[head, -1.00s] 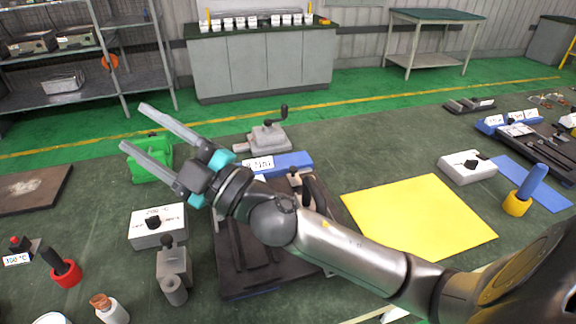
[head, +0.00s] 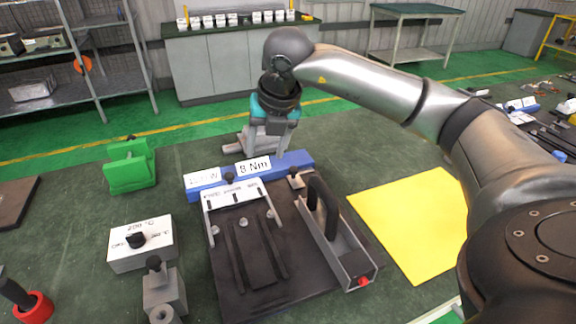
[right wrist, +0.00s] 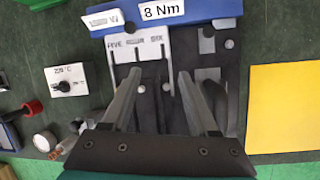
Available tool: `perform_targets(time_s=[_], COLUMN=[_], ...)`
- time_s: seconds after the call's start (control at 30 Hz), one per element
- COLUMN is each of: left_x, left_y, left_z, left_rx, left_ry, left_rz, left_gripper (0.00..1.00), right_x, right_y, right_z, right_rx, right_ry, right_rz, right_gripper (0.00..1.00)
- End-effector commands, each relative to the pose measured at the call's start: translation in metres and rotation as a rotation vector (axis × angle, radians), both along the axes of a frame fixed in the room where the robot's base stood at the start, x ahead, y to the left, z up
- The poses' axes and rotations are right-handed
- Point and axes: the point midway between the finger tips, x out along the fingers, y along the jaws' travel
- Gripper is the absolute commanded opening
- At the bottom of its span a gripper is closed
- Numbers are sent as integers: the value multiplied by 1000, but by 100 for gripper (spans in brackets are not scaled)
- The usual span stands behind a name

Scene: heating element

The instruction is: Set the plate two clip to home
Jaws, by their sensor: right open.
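No part is legibly marked "plate two", and I cannot tell which piece is its clip. A dark fixture base (head: 255,280) stands in the middle of the bench. A white slotted, lettered plate (head: 236,197) is at its far end and also shows in the right wrist view (right wrist: 150,44). A grey channel with a black handle (head: 335,245) lies along the base's right side. My right gripper (head: 264,152) is open and empty over the far end, near the blue bar. In the right wrist view its fingers (right wrist: 160,75) point toward the white plate. My left gripper is out of view.
The blue bar (head: 295,162) marked 8 Nm lies behind the base. A white 200 °C box (head: 150,255) with a black knob and a grey block (head: 165,290) are at left. A green block (head: 130,168) stands behind them. A yellow sheet (head: 400,215) lies flat at right.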

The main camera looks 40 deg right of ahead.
Motion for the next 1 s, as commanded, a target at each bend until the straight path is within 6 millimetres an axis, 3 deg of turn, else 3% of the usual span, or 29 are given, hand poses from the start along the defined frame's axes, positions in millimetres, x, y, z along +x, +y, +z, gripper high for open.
perform_targets(time_s=[0.03, 0.13, 0.37, 1.0], left_x=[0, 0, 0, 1], left_y=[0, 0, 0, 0], left_z=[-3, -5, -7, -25], left_rx=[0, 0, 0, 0], left_ry=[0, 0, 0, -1], left_rz=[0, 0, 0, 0], left_gripper=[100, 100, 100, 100], right_x=[-2, -9, -11, 25], right_y=[-23, -52, -70, -99], right_z=[5, 14, 10, -105], right_rx=[-60, -136, -181, -176], right_ry=[6, 20, 32, 31], right_rz=[-63, -150, -204, -197], right_gripper=[60, 60, 60, 60])
